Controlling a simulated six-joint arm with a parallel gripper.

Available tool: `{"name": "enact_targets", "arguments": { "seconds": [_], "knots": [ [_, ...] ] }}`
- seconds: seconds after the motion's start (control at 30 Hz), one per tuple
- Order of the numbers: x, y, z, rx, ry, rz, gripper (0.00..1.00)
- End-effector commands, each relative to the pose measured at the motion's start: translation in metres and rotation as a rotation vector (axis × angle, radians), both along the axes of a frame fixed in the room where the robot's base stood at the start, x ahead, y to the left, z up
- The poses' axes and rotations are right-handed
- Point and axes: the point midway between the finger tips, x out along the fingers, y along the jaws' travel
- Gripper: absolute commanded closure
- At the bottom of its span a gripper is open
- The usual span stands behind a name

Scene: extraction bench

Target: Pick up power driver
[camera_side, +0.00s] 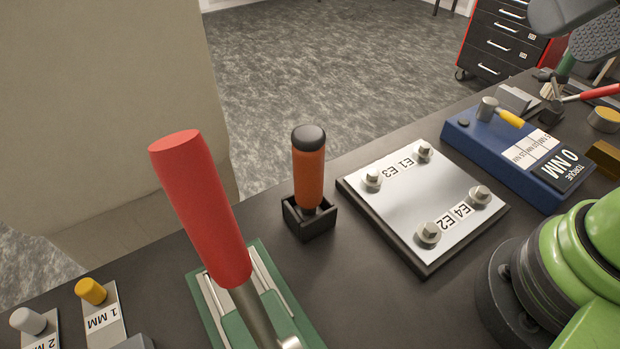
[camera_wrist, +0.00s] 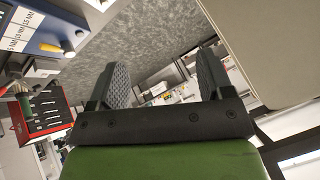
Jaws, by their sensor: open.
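An orange handle with a black cap (camera_side: 308,168) stands upright in a small black square holder (camera_side: 310,218) near the middle of the side view. It looks like a driver, but I cannot tell for sure that it is the power driver. My gripper (camera_side: 585,28) shows at the top right of the side view, cut by the edge, high and well apart from the orange handle. In the wrist view my gripper (camera_wrist: 162,80) has its two dark ridged fingers spread, with nothing between them. The orange handle is not in the wrist view.
A large red lever (camera_side: 205,215) rises from a green base (camera_side: 243,252) at front left. A bolted plate (camera_side: 420,195) lies right of the holder. A blue torque unit (camera_side: 470,145) lies beyond it and shows in the wrist view (camera_wrist: 30,38). Yellow knob (camera_side: 91,291) at lower left.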

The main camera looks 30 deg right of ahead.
Motion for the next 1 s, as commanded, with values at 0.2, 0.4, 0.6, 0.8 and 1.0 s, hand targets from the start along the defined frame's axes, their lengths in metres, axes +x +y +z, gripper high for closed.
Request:
{"name": "enact_targets", "arguments": {
  "seconds": [0.2,0.4,0.6,0.8,1.0],
  "knots": [
    [0.001,0.0,0.0,0.001,0.003,0.0,0.26],
    [0.024,0.01,0.009,0.029,0.101,0.002,0.26],
    [0.076,0.042,0.011,0.047,0.3,-0.028,0.26],
    [0.123,0.089,-0.015,0.008,0.482,-0.094,0.26],
    [0.15,0.137,-0.055,-0.06,0.6,-0.174,0.26]
  ]
}}
